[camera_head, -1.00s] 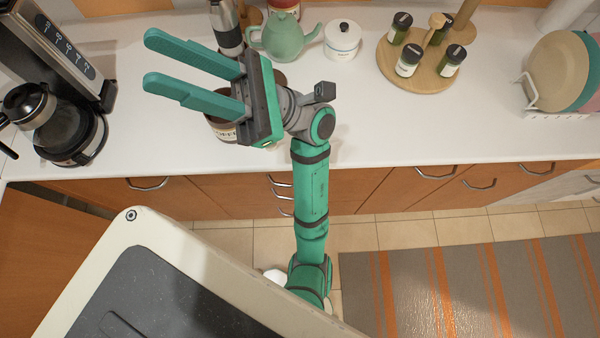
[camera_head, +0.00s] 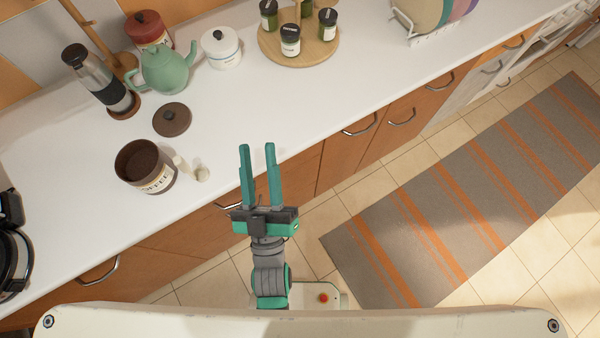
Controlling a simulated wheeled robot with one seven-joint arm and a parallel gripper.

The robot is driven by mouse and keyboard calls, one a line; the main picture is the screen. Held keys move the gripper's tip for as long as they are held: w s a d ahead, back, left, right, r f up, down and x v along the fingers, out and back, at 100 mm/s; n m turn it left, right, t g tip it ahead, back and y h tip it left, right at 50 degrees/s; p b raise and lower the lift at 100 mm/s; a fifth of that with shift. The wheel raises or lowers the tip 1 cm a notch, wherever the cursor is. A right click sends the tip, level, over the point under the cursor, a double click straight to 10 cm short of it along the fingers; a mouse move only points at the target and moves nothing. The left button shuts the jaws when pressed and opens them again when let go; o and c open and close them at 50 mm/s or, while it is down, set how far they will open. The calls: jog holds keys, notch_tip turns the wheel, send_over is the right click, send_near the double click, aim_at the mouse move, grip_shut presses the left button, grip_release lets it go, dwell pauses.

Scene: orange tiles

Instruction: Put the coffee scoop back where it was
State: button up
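A small cream-coloured object (camera_head: 188,168), likely the coffee scoop, is on the white counter just right of the coffee canister. Its exact shape is hard to tell. The brown canister (camera_head: 147,168) with a "COFFEE" label stands open near the front edge, with dark contents. Its dark round lid (camera_head: 172,119) lies on the counter behind it. My gripper (camera_head: 257,147) is to the right of the canister and the cream object, apart from both. Its two green fingers are spread, with nothing between them.
A coffee maker (camera_head: 12,250) is at the left edge. The counter right of the lid is clear.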

jog(key=s+d+f+m+g+h, duration=0.1)
jog(key=s+d+f+g, duration=0.3)
jog(key=f, duration=0.5)
jog(key=s+d+f+m+g+h, duration=0.1)
jog(key=s+d+f+m+g, duration=0.3)
jog(key=s+f, duration=0.4)
jog(key=shift+s+f+m+g+h, duration=0.3)
jog(key=shift+s+f+g, duration=0.1)
jog(key=shift+s, duration=0.4)
jog(key=shift+w+r, duration=0.1)
jog(key=shift+w, duration=0.1)
